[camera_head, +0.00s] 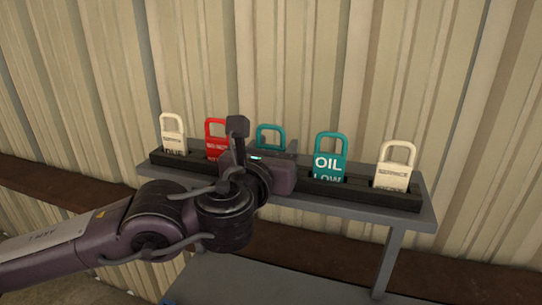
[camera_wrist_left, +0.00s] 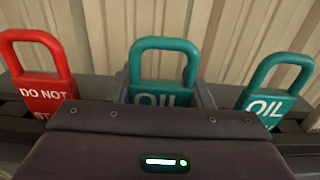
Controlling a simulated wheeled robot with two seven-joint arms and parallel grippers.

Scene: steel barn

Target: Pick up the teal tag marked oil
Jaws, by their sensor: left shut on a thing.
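A teal tag with a looped handle (camera_head: 270,128) stands in the middle of a black slotted rack. In the left wrist view this tag (camera_wrist_left: 163,97) shows the top of the white word OIL; its lower part is hidden by my gripper's body. My left gripper (camera_head: 272,153) is shut on this tag, with a finger at each side of it, and the tag stands upright. A second teal tag (camera_head: 329,158), marked OIL LOW, stands one place to the right, apart from the gripper; it also shows in the left wrist view (camera_wrist_left: 272,100). My right gripper is not in view.
The black rack (camera_head: 355,190) sits on a grey shelf (camera_head: 410,215) before a corrugated wall. A red tag (camera_head: 216,136) stands left of the held tag. Cream tags stand at the far left (camera_head: 173,133) and far right (camera_head: 394,168). A lower grey surface (camera_head: 290,285) is bare.

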